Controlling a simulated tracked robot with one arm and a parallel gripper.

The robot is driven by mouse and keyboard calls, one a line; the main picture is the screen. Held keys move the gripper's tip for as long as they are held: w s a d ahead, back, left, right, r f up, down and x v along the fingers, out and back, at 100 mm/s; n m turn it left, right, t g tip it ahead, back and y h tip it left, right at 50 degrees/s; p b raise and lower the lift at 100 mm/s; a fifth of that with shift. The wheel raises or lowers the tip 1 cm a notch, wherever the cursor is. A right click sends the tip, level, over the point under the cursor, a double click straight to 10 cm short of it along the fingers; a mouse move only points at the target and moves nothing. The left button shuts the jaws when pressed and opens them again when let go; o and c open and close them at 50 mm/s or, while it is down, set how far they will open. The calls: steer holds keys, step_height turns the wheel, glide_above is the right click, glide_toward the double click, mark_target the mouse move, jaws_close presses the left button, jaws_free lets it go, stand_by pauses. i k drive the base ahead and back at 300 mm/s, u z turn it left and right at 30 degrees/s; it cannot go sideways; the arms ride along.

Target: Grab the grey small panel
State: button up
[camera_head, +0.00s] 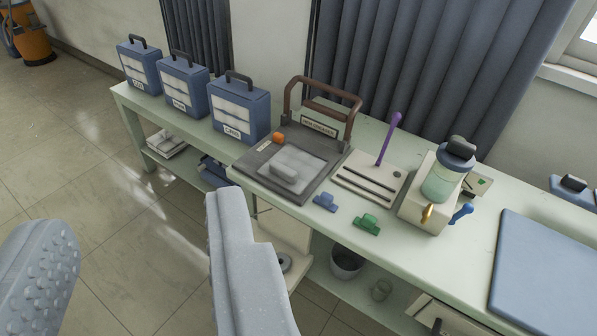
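A light grey small panel (306,160) with a raised grip block lies flat on the dark grey base of a press-like device (262,158) on the pale green bench. A brown arched handle stands at the device's back. My gripper (138,218) is open, with its two grey fingers wide apart at the lower left and bare floor showing between them. It is apart from the panel. The panel is up and to the right of the right finger, and nothing covers it.
Several blue cases (239,107) stand left of the device. An orange knob (279,138) is close to the panel. A slotted board with a purple stick (389,139), blue and green clips (367,224) and a jar (443,180) are to the right. Floor (110,170) at left is clear.

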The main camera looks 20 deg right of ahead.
mark_target(294, 167)
steer(key=z, duration=0.05)
steer(key=i, duration=0.9)
steer(key=u, duration=0.1)
